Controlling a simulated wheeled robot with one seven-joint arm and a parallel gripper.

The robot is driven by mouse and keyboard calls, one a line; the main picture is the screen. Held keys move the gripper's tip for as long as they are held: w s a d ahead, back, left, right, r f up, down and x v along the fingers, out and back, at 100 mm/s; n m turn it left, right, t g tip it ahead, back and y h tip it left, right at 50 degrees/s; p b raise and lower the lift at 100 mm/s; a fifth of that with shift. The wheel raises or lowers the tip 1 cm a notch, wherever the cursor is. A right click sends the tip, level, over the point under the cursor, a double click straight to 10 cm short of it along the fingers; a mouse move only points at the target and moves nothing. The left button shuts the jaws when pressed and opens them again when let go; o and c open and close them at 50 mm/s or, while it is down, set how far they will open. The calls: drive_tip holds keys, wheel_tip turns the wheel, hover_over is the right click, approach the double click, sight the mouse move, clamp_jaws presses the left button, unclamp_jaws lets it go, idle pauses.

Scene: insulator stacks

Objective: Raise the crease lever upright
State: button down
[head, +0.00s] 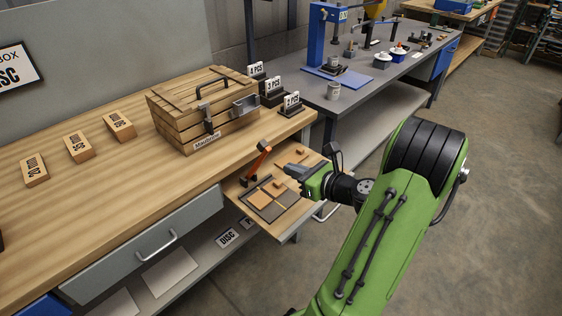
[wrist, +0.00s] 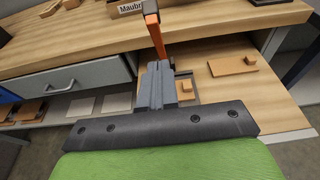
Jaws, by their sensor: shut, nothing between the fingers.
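The crease lever (head: 257,161) is an orange bar with a dark tip, on the small creasing fixture (head: 261,205) on the low wooden shelf. In the head view it stands at a slant, its tip up and to the right. In the wrist view the lever (wrist: 156,36) rises just beyond my fingers, which hide its lower end. My gripper (head: 291,171) is to the right of the lever in the head view, above the shelf. In the wrist view my gripper's fingers (wrist: 157,84) are together and empty. Whether they touch the lever I cannot tell.
A wooden crate (head: 203,109) labelled Maubrücke stands on the bench (head: 110,185) behind the lever. Small wooden pieces (wrist: 232,65) lie on the shelf. Numbered blocks (head: 291,105) stand near the bench's right end. A drawer (head: 148,246) is below the bench top.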

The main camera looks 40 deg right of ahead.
drive_tip(key=w, duration=0.1)
drive_tip(key=w+r, duration=0.1)
drive_tip(key=w, duration=0.3)
drive_tip(key=shift+a+r, duration=0.1)
drive_tip(key=shift+r, duration=0.25)
drive_tip(key=shift+r, duration=0.15)
